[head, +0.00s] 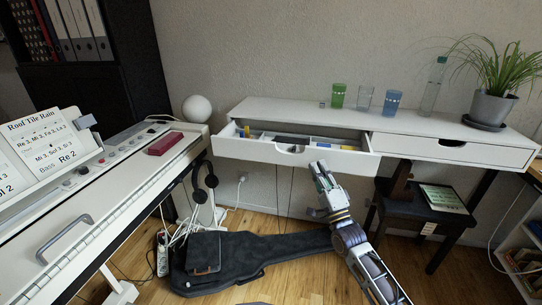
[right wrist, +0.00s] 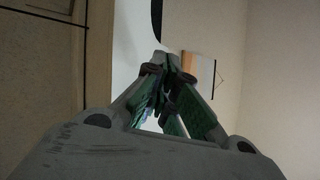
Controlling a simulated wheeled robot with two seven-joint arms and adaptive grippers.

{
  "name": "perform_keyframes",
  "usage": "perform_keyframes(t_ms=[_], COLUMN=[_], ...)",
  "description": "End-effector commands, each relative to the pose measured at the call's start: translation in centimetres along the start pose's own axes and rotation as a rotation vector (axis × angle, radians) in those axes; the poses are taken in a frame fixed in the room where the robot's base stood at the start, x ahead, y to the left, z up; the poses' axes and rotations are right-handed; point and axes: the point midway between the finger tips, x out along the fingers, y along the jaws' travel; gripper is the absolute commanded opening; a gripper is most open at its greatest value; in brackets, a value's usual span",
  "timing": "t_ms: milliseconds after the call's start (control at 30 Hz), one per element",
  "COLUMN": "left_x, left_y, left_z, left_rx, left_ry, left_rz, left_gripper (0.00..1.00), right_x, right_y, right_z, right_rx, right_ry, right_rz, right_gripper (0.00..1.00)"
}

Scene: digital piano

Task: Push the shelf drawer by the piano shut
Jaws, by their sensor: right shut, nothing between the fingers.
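The shelf drawer (head: 262,151) is the left one of two in the white wall shelf (head: 300,108). It stands pulled out, with its inside compartments and small things showing. Its front has a dark curved cutout. My right gripper (head: 320,168) is shut and empty, with its fingertips close to the right part of the drawer front. I cannot tell whether they touch it. In the right wrist view the shut fingers (right wrist: 165,65) point at a pale surface that I cannot identify for certain. My left gripper is not in view.
The right drawer (head: 465,152) is shut. Cups, a bottle (head: 433,85) and a potted plant (head: 490,100) stand on the shelf. The white piano (head: 110,215) is at left, with headphones (head: 204,180) at its end. A black guitar bag (head: 265,255) lies on the floor below; a dark stool (head: 425,205) stands right.

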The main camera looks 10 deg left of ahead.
Motion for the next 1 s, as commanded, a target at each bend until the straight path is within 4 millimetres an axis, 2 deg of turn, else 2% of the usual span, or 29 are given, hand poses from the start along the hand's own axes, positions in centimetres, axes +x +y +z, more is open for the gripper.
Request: perform_keyframes(t_ms=[1000], left_x=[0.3], left_y=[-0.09], left_z=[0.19], left_rx=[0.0], left_ry=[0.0], left_rz=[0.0], left_gripper=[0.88], right_x=[0.63], right_y=[0.42], right_z=[-0.43], right_rx=[0.0], right_ry=[0.0], right_rz=[-0.001], right_gripper=[0.0])
